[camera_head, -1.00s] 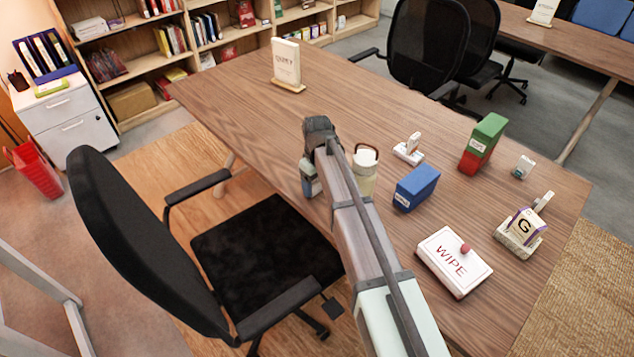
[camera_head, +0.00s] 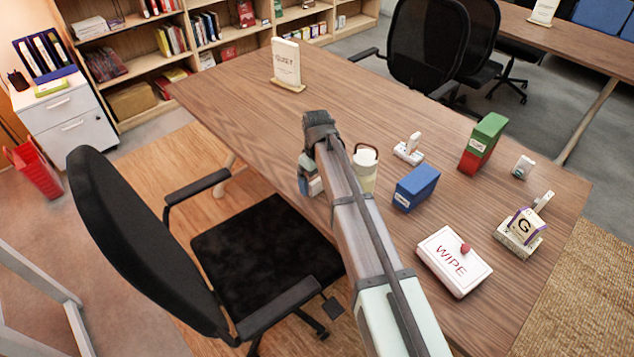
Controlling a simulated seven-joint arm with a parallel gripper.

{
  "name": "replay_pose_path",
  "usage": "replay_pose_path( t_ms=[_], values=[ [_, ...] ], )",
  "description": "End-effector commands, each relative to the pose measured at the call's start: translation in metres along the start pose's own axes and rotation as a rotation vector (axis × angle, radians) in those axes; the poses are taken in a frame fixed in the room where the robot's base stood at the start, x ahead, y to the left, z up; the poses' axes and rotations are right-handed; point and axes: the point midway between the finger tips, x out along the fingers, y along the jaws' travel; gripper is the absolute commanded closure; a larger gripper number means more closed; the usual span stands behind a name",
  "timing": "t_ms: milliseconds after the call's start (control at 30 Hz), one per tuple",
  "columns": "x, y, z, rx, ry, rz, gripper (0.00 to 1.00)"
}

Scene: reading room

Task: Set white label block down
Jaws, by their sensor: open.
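My gripper (camera_head: 310,184) hangs at the near-left table edge, largely hidden behind my own arm. Its fingertips are hard to make out; it is open. No block shows clearly between the fingers. A small white block with a label (camera_head: 523,167) stands at the right of the table, well apart from my gripper and to the right of a green-and-red box (camera_head: 482,143). I cannot tell for sure that it is the white label block of the task.
On the wooden table (camera_head: 250,95) are a cream jar (camera_head: 364,170), a blue box (camera_head: 416,188), a white stamp-like item (camera_head: 409,149), a WIPE box (camera_head: 454,262), a G block (camera_head: 524,226) and a standing sign (camera_head: 286,64). The table's far-left half is mostly clear.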

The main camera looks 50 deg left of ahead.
Motion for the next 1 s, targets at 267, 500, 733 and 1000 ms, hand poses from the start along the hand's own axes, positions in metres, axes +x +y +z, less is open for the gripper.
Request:
replay_pose_path(
  t_ms=[267,500,733,1000],
  values=[
    [-0.052,0.0,-0.001,0.0,0.002,0.001,0.01],
    [-0.087,0.0,-0.001,0.0,0.001,0.001,0.01],
    [-0.102,0.0,0.0,0.0,0.0,0.0,0.01],
    [-0.104,0.0,0.0,0.0,0.0,0.0,0.01]
  ],
)
